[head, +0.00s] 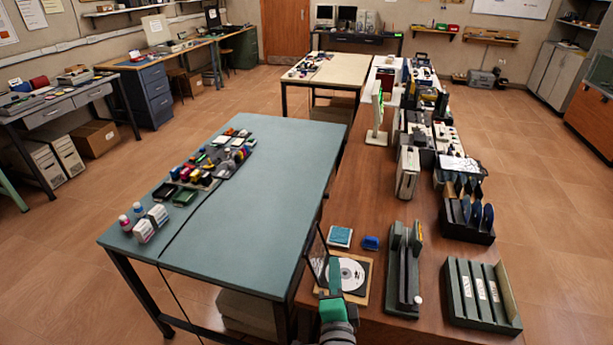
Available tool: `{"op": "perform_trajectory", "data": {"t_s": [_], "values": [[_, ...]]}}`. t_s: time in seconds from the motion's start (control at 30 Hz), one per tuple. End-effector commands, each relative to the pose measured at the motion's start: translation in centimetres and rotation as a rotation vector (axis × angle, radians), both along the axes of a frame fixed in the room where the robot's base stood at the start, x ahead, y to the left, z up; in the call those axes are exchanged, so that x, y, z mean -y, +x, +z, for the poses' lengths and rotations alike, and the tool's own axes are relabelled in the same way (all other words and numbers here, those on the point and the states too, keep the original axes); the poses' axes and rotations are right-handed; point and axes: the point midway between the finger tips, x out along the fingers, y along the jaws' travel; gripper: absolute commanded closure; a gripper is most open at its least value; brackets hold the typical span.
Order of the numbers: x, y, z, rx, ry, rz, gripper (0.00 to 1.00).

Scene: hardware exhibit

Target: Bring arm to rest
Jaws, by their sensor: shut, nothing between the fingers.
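My gripper (335,277) shows at the bottom of the head view, just right of centre, as a narrow dark green part. Behind it are a brighter green block and a grey rounded part of my arm, cut off by the lower edge. The gripper is shut and empty. It overlaps the view of an open disc case with a silver disc (352,274) on the brown table (352,208). I cannot tell its height above the table.
A blue-green table (265,215) stands left, with small coloured items along its left side. Open floor (555,210) lies to the right.

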Motion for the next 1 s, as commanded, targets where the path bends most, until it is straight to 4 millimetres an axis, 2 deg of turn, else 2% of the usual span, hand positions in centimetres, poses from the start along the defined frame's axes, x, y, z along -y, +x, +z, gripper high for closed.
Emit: {"op": "perform_trajectory", "data": {"t_s": [0.13,0.27,0.4,0.6,0.8,1.0], "values": [[-0.9,-0.4,-0.7,-0.008,-0.020,0.013,1.00],[-2.0,-2.2,-3.1,-0.036,-0.102,0.028,1.00],[-3.1,-5.6,-6.3,-0.076,-0.240,0.044,1.00],[-4.7,-11.1,-10.0,-0.126,-0.449,0.073,1.00],[-6.4,-17.0,-12.7,-0.172,-0.658,0.118,1.00],[-8.1,-23.0,-14.2,-0.206,-0.864,0.175,1.00]]}}
